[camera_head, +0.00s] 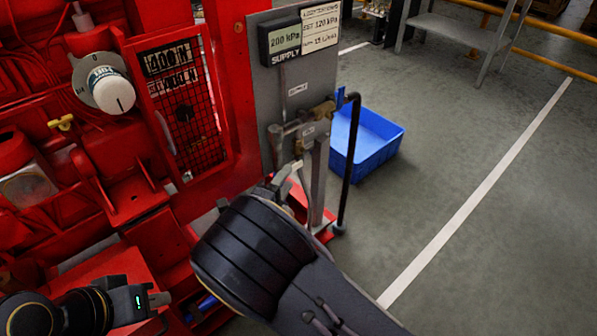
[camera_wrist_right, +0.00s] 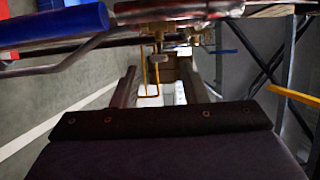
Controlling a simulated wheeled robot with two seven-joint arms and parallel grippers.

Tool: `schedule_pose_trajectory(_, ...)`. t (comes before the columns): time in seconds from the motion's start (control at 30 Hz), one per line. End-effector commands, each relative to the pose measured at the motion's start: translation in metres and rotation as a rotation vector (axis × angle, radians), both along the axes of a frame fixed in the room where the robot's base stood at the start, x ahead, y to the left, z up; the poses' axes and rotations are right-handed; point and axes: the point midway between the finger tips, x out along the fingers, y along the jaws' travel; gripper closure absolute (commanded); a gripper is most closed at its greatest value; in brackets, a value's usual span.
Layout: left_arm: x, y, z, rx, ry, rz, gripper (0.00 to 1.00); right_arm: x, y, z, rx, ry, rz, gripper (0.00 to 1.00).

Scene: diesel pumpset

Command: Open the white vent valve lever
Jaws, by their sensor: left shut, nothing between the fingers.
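The grey valve panel (camera_head: 272,88) stands beside the red pumpset and carries brass valve fittings (camera_head: 322,112). A small pale piece (camera_head: 293,167) below the fittings looks like the white vent valve lever, partly hidden by my right gripper (camera_head: 284,184). In the right wrist view, my right gripper (camera_wrist_right: 161,84) has its two dark fingers apart, with pale pieces (camera_wrist_right: 148,96) seen between them. I cannot tell whether they touch the fingers. My left gripper (camera_head: 158,299) is shut and empty at the lower left, away from the panel.
The red pumpset (camera_head: 120,205) fills the left side, with a white round knob (camera_head: 111,91) and a yellow tap (camera_head: 62,123). A dark upright pipe (camera_head: 350,160) stands right of the valve. A blue crate (camera_head: 383,151) lies behind it.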

Motion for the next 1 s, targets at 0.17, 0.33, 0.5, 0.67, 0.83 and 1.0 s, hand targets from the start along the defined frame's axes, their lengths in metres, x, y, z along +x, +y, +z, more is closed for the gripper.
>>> schedule_pose_trajectory(0.17,0.0,0.0,-0.01,0.0,0.0,0.0,1.0,0.021,-0.014,-0.002,-0.004,0.0,-0.002,0.6)
schedule_pose_trajectory(0.33,0.0,0.0,-0.019,0.0,0.0,0.0,1.0,0.044,-0.028,-0.003,-0.001,0.001,-0.002,0.6)
schedule_pose_trajectory(0.5,0.0,0.0,-0.023,0.0,0.0,0.0,1.0,0.059,-0.037,-0.001,-0.001,0.002,-0.001,0.6)
schedule_pose_trajectory(0.67,0.0,0.0,-0.024,0.0,0.0,0.0,1.0,0.063,-0.04,0.0,0.0,0.001,-0.001,0.6)
schedule_pose_trajectory(0.83,0.0,0.0,-0.023,0.0,0.0,0.0,1.0,0.063,-0.04,0.0,-0.001,0.002,-0.001,0.6)
schedule_pose_trajectory(1.0,0.0,0.0,-0.023,0.0,0.0,0.0,1.0,0.063,-0.039,0.0,0.0,0.001,-0.001,0.81)
